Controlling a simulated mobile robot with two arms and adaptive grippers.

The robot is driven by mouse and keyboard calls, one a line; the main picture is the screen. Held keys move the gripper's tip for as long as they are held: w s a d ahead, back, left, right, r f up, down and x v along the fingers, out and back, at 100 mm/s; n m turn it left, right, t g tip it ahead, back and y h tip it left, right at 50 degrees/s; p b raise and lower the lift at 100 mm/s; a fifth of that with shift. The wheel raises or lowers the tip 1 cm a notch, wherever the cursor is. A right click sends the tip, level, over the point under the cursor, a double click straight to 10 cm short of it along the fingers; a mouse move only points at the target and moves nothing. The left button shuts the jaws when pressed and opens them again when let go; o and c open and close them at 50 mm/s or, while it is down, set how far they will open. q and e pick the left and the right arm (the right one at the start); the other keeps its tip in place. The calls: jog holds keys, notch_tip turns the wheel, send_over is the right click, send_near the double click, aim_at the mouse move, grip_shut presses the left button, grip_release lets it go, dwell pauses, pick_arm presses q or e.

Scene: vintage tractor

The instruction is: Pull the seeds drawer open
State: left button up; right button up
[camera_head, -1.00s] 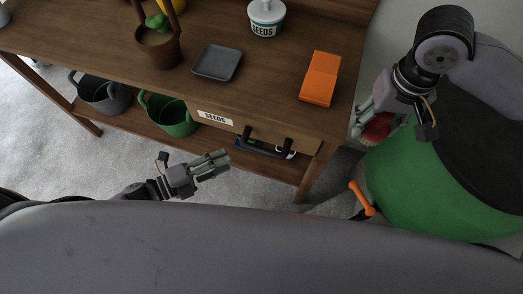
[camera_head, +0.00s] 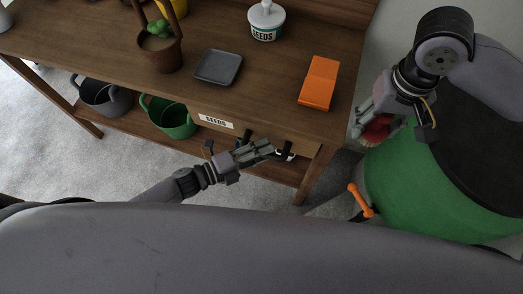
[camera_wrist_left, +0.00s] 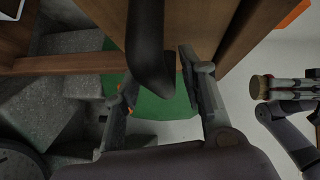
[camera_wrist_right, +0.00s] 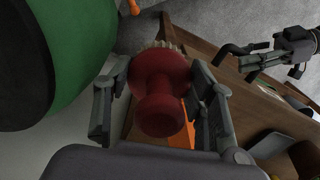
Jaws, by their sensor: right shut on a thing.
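The seeds drawer (camera_head: 238,130) is in the wooden table's front edge, with a white SEEDS label (camera_head: 215,121); it looks closed. Its black bar handle (camera_head: 287,147) is partly hidden behind my left gripper (camera_head: 266,150) in the head view. In the left wrist view the dark handle (camera_wrist_left: 150,45) lies between the spread fingers of my left gripper (camera_wrist_left: 157,80). I cannot tell whether they touch it. My right gripper (camera_head: 369,122) is shut on a red brush (camera_wrist_right: 160,90) with pale bristles, held right of the table.
On the table are a grey tray (camera_head: 218,67), an orange box (camera_head: 319,83), a SEEDS tub (camera_head: 266,22) and a potted cactus (camera_head: 160,50). Grey (camera_head: 102,96) and green (camera_head: 168,117) buckets are on the lower shelf. A large green drum (camera_head: 420,180) stands at right.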

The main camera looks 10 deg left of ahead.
pick_arm(q)
jog(key=shift+c, duration=0.3)
grip_shut()
dwell(0.6)
